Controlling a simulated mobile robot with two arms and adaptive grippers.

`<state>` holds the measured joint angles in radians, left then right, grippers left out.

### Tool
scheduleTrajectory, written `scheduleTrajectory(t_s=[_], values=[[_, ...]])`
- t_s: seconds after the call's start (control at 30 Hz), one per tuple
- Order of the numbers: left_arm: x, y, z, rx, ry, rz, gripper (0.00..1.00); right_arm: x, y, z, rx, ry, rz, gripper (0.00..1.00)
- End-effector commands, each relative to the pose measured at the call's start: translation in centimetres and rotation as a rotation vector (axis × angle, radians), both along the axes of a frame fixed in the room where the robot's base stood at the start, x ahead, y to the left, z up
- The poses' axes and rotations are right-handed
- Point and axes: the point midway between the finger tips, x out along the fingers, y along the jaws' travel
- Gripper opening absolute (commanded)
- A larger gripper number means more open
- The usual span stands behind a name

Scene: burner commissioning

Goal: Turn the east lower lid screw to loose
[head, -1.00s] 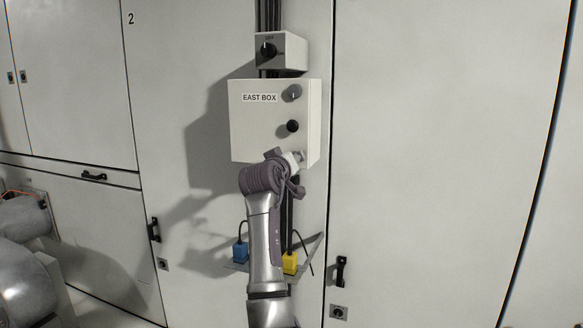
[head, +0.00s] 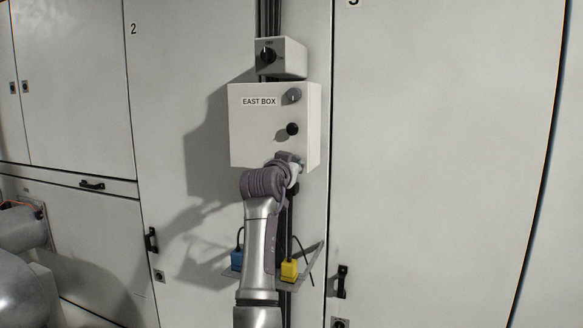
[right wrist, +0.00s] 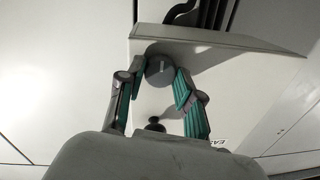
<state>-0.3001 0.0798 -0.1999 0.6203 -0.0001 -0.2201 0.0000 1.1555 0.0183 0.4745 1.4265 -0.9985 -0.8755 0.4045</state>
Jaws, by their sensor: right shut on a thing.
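The white east box (head: 262,125) hangs on the wall with its "EAST BOX" label at upper left. Its grey upper lid screw (head: 293,96) is at the upper right of the lid. The east lower lid screw (right wrist: 160,70) shows in the right wrist view as a round grey head near the lid's edge. My right gripper (head: 297,163) is at the box's lower right corner and hides this screw in the head view. In the right wrist view the teal-padded fingers of the right gripper (right wrist: 157,82) are shut on the screw from both sides. My left gripper is out of view.
A black knob (head: 292,129) sits on the lid between the two screws. A switch box (head: 280,57) is above. Blue (head: 237,260) and yellow (head: 289,270) plugs stand on a small shelf below, beside my right arm. Cables run behind.

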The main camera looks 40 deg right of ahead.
Motion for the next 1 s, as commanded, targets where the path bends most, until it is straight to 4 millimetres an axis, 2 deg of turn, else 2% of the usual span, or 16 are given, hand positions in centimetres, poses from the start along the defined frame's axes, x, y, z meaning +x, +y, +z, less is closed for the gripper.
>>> scheduleTrajectory(t_s=[0.5, 0.53, 0.67, 1.0], values=[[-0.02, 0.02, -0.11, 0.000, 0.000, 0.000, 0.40, 0.04, 0.00, -0.15, 0.012, -0.016, 0.000, 0.01], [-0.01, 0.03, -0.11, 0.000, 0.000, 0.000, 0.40, 0.04, 0.00, -0.15, 0.012, -0.016, 0.000, 0.39], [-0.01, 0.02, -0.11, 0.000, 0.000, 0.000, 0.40, 0.04, 0.00, -0.13, 0.011, -0.016, 0.000, 0.60], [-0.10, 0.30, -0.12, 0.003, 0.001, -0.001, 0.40, -0.07, 0.17, -0.05, 0.009, -0.017, 0.001, 0.61]])
